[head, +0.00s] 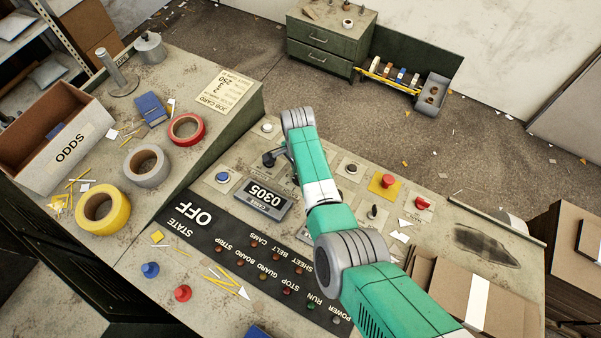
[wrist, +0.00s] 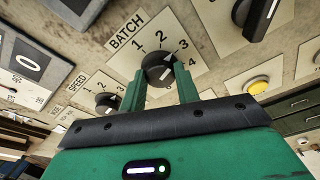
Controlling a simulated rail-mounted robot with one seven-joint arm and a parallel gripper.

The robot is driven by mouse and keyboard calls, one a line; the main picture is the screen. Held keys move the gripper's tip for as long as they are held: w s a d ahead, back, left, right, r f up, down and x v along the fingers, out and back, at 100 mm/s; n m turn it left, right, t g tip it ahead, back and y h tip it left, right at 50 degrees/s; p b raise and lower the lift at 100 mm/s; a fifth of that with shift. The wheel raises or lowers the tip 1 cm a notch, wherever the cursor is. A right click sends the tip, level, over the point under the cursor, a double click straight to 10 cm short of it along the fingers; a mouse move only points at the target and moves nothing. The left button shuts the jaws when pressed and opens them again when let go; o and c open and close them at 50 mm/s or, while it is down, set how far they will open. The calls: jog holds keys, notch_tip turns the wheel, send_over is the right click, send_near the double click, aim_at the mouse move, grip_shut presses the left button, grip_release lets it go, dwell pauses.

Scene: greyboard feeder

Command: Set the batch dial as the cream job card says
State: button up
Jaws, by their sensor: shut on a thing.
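The batch dial (wrist: 158,68) is a dark round knob on a cream plate marked BATCH with 1, 2, 3 and 4. A white mark on the knob points up and right, seemingly near 3. My gripper (wrist: 159,76) has its two green fingers on either side of the knob, shut on it. In the head view my arm hides the dial and fingers. The cream job card (head: 222,92) lies on the desk's upper left part, upside down; 250 and a 2 below it are legible, its smaller lines are unclear.
A speed dial (wrist: 107,102) sits left of the batch dial. A big black knob (wrist: 256,16) and a yellow button (wrist: 257,86) are at its right. A counter reading 0305 (head: 263,197) and a red button on yellow (head: 387,182) flank my arm.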

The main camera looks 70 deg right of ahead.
jog(key=shift+m, duration=0.9)
jog(key=o, duration=1)
jog(key=shift+c, duration=0.2)
jog(key=r, duration=0.5)
jog(key=d+r+p, duration=0.1)
jog(key=r, duration=0.1)
jog(key=shift+w+r, duration=0.4)
